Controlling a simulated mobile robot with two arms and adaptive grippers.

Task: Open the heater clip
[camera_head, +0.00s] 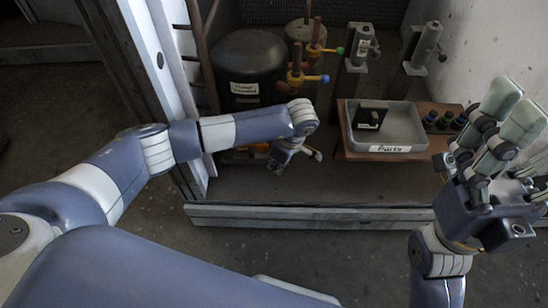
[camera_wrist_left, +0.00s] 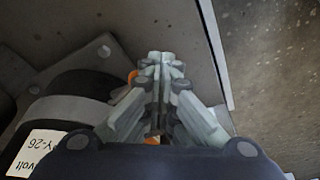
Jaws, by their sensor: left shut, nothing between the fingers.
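My left gripper (camera_head: 278,168) reaches down in front of the black compressor (camera_head: 248,65), near its base. In the left wrist view its fingers (camera_wrist_left: 161,62) are together with nothing between them. Small orange parts (camera_wrist_left: 133,77) show beside and behind the fingers; orange also shows at the compressor's foot (camera_head: 262,147) in the head view. The heater clip cannot be told apart clearly; fingers and wrist cover part of that area. A black cylinder with a white label (camera_wrist_left: 38,152) lies left of the fingers. My right gripper (camera_head: 515,98) is raised at the right, open and empty.
A grey parts tray (camera_head: 402,148) holding a black piece (camera_head: 370,117) stands on a brown board (camera_head: 348,150). A low metal rail (camera_head: 330,216) borders the front. The middle floor is clear.

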